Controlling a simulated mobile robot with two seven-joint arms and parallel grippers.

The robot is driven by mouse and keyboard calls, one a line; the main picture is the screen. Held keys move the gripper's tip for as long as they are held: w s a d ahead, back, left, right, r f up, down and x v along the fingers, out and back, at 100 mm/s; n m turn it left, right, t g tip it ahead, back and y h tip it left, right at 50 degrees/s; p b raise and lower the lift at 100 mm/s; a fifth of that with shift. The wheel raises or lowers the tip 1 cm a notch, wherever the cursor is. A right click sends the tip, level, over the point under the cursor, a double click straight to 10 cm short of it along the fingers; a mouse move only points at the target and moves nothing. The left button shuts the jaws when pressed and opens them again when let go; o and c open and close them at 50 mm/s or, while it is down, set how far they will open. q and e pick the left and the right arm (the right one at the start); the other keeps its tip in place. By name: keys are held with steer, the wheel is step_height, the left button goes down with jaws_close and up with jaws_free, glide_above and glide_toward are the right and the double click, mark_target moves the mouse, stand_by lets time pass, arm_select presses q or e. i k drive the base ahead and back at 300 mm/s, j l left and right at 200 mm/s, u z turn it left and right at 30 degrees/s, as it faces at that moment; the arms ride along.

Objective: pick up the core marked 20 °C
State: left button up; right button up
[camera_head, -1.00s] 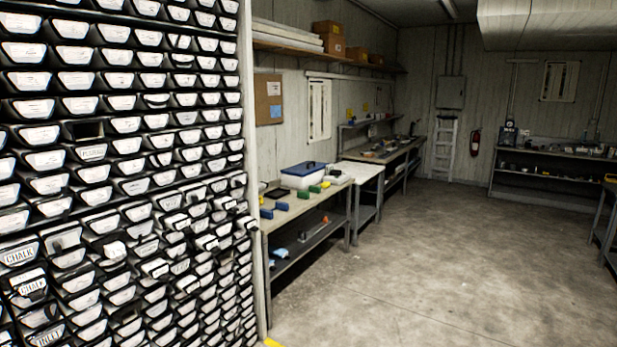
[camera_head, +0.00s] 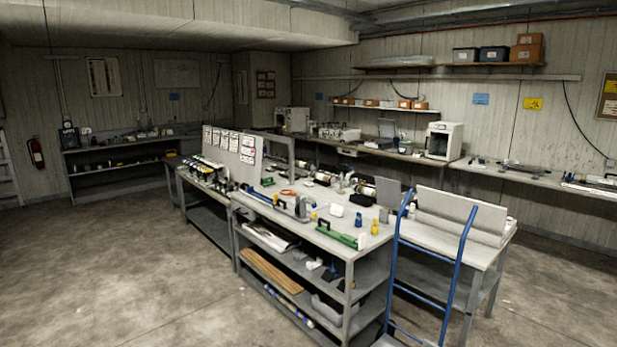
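No core that I can read as marked 20 °C is in view. Several long cylindrical items lie at the back of the middle workbench (camera_head: 290,213), too small to tell what they are. A row of upright white signs (camera_head: 232,144) stands on the bench's left part, with a row of small dark and yellow items (camera_head: 208,176) in front of it; the writing is too small to read. Neither of my grippers is in view.
A blue hand truck (camera_head: 459,262) stands at the bench's front right. A white-topped table (camera_head: 480,247) is behind it. A wall bench with a white box-shaped device (camera_head: 438,141) runs along the back. Concrete floor (camera_head: 110,270) is clear at the left.

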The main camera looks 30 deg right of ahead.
mark_target(303, 165)
steer(key=i+l+z, duration=0.15)
steer(key=z, duration=0.3)
steer(key=i+l+z, duration=0.2)
steer(key=z, duration=0.25)
steer(key=i+l+z, duration=0.25)
steer(key=z, duration=0.2)
steer(key=i+l+z, duration=0.1)
steer(key=z, duration=0.35)
steer(key=i, duration=7.35)
steer(key=i+u, duration=0.1)
steer(key=i, duration=0.45)
steer(key=i+l+u, duration=0.1)
steer(key=i, duration=0.45)
steer(key=i+l, duration=0.15)
steer(key=i, duration=0.4)
steer(key=i+l+u, duration=0.15)
steer(key=i, duration=0.4)
steer(key=i+u, duration=0.1)
steer(key=u, duration=3.2)
